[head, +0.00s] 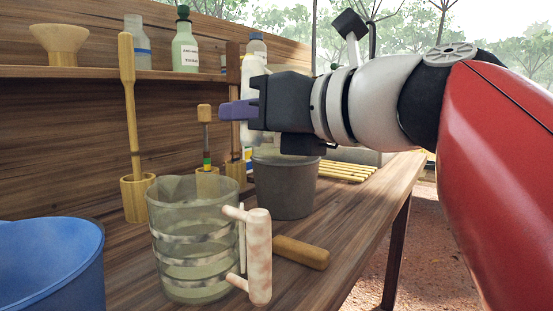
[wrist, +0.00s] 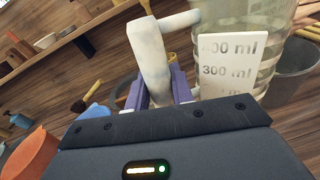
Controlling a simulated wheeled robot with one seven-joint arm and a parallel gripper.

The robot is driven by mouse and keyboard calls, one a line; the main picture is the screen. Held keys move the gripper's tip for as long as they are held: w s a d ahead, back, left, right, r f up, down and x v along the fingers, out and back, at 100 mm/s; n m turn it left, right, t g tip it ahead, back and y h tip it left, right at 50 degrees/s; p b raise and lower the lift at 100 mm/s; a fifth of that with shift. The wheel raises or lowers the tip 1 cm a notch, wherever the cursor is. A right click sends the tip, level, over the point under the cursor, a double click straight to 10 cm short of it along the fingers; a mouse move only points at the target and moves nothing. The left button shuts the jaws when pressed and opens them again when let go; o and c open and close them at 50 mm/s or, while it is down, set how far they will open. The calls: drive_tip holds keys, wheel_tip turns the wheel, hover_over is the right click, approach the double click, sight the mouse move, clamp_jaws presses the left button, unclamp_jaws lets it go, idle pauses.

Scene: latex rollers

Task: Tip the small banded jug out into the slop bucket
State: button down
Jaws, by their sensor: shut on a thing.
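My gripper (head: 232,110) is shut on the pale handle (wrist: 150,55) of a clear jug (wrist: 245,18), with its purple fingers (wrist: 157,92) on either side of it. This jug has a white scale marked in ml. In the head view my gripper hides most of it; a pale upright shape (head: 250,133) there may be its handle. A clear banded jug (head: 195,238) with a mottled handle and pale greenish contents stands upright in the foreground, apart from my gripper. A dark grey bucket (head: 285,190) stands behind it, below my gripper. A blue bucket (head: 50,265) is at lower left.
A wooden handle (head: 302,252) lies beside the foreground jug. Wooden holders (head: 138,200) with upright tools stand along the wall. Bottles (head: 185,48) and a wooden bowl (head: 60,42) are on the shelf. Yellow rods (head: 345,172) lie farther back. An orange container (wrist: 30,152) shows in the wrist view.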

drive_tip(key=shift+r, duration=0.1)
wheel_tip(320, 180, up, 3)
drive_tip(key=p, duration=0.3)
drive_tip(key=shift+p, duration=0.35)
